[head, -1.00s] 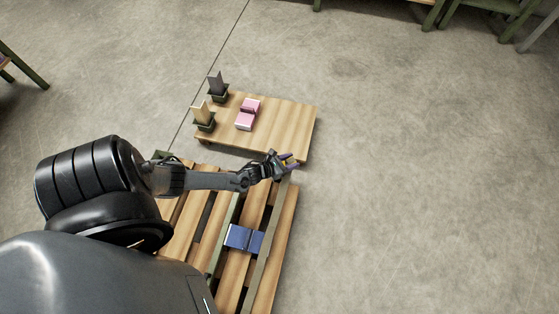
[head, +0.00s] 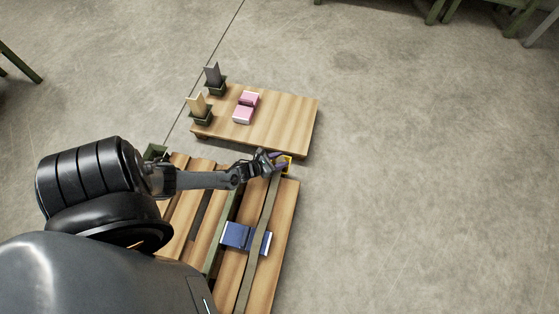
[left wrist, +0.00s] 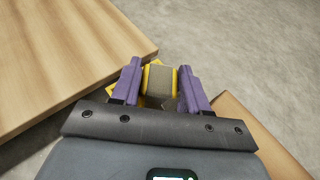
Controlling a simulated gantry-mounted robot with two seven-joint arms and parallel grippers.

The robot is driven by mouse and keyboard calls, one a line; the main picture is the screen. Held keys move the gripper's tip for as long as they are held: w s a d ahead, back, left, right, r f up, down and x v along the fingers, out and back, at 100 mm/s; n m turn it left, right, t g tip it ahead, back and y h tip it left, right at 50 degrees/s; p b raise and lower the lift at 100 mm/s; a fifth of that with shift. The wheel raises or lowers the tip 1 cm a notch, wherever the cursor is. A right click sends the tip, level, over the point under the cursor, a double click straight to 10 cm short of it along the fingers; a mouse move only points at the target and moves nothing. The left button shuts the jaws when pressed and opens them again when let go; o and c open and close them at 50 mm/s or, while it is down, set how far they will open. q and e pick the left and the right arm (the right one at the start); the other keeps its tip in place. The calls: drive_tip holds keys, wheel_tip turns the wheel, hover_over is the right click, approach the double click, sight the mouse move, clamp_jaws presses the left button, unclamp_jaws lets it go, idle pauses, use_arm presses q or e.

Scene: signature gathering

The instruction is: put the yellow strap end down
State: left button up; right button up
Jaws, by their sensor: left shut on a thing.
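The yellow strap end (head: 288,164) is at my left gripper (head: 281,160), at the far end of the pallet (head: 287,215). In the left wrist view, the purple fingers of the left gripper (left wrist: 160,80) are shut on the strap end (left wrist: 147,78), with a grey-brown piece between them. The strap (head: 262,222) runs from there along the pallet and over a blue book (head: 238,237). The gap between the strap end and the surface below cannot be judged. My right gripper is in neither view.
A low wooden table (head: 285,120) stands just beyond the pallet. It bears a pink book (head: 244,111) and two dark holders with upright cards, one grey (head: 213,74) and one tan (head: 198,105). Bare concrete floor (head: 420,190) lies open to the right.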

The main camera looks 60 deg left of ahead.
use_arm(q)
drive_tip(key=shift+a+f, duration=0.1)
drive_tip(key=shift+f, duration=0.1)
drive_tip(key=o, duration=1.1)
drive_tip(key=shift+r, duration=0.2)
